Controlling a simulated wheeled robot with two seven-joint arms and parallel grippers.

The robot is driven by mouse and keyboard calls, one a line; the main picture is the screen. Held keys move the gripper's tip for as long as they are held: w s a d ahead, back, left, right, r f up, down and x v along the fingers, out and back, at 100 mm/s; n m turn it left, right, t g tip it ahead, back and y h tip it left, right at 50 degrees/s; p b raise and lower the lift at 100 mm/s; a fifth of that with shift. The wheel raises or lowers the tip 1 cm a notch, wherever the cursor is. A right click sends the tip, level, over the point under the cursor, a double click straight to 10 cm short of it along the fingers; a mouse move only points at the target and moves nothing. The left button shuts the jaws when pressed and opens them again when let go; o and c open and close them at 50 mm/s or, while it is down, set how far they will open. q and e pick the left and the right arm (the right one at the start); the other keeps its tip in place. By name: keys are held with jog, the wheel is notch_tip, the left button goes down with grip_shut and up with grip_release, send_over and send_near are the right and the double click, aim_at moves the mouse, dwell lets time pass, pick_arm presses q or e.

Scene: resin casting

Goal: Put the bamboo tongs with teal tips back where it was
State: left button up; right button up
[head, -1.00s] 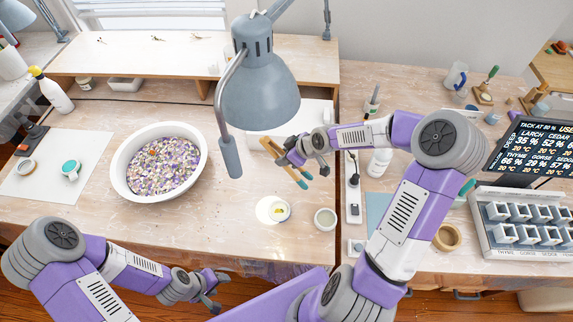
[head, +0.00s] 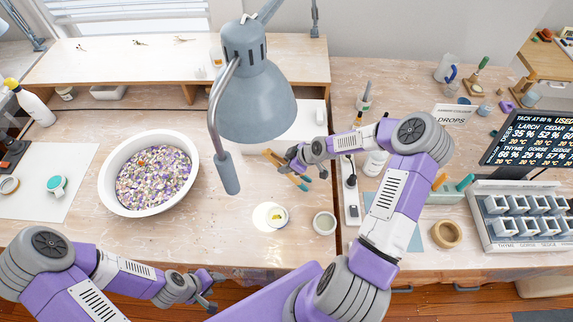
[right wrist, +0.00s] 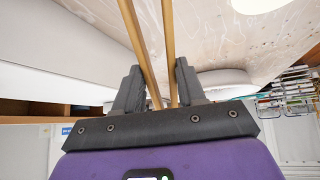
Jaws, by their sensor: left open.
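The bamboo tongs (head: 275,160) with teal tips are held in the air above the table, right of the lamp head. Their teal tips point down and right in the head view. My right gripper (head: 306,166) is shut on the tongs. In the right wrist view both bamboo arms (right wrist: 139,40) pass between the dark fingers (right wrist: 158,85); the teal tips are out of that view. My left gripper (head: 210,290) is open and empty, low in front of the table's front edge.
A grey lamp (head: 255,95) hangs close left of the tongs. A white bowl of chips (head: 107,185) stands left. A small cup (head: 278,216) and a round dish (head: 324,223) are below the tongs.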

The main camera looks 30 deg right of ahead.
jog(key=shift+f, duration=0.1)
jog(key=shift+f+b, duration=0.55)
jog(key=shift+f, duration=0.05)
jog(key=o, duration=0.5)
jog(key=shift+o, duration=0.2)
jog(key=shift+r, duration=0.15)
